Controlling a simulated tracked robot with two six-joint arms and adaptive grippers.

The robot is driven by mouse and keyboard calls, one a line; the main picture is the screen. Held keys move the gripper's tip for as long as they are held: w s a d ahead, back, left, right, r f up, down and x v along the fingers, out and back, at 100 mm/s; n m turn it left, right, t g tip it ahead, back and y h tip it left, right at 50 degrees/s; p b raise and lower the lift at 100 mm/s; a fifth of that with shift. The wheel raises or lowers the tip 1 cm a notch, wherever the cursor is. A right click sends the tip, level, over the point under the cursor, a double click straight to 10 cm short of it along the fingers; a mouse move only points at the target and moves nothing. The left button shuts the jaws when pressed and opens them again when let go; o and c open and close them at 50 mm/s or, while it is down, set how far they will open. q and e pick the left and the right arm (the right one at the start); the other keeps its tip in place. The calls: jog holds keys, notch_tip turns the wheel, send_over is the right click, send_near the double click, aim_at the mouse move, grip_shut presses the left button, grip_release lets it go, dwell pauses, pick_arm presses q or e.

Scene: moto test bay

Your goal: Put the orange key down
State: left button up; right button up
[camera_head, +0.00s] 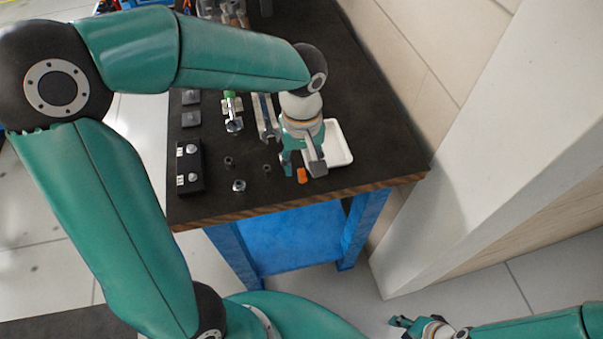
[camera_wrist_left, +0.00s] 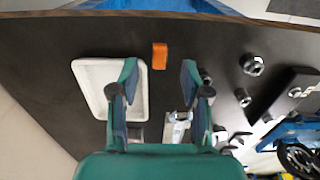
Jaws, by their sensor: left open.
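The orange key (camera_head: 302,175) lies on the dark table top close to the front edge. It also shows in the left wrist view (camera_wrist_left: 159,56), beyond and between my fingertips. My left gripper (camera_head: 302,168) is above the table by the key; in the wrist view its two fingers (camera_wrist_left: 158,78) are spread apart with nothing between them. In the head view the gripper hides part of the table around the key. My right gripper (camera_head: 400,322) is low at the bottom right, away from the table; its jaw state is unclear.
A white tray (camera_head: 337,150) sits just right of my left gripper. Nuts (camera_head: 239,186), a black block with silver fittings (camera_head: 188,168) and metal parts (camera_head: 264,115) stand to the left. The wooden front edge (camera_head: 290,203) is near the key. A wall stands at the right.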

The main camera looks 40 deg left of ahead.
aim_at(302, 173)
pick_arm(q)
notch_tip(302, 173, down, 4)
jog(key=shift+d+f, duration=0.1)
jog(key=shift+f, duration=0.05)
jog(key=shift+c, duration=0.3)
grip_shut()
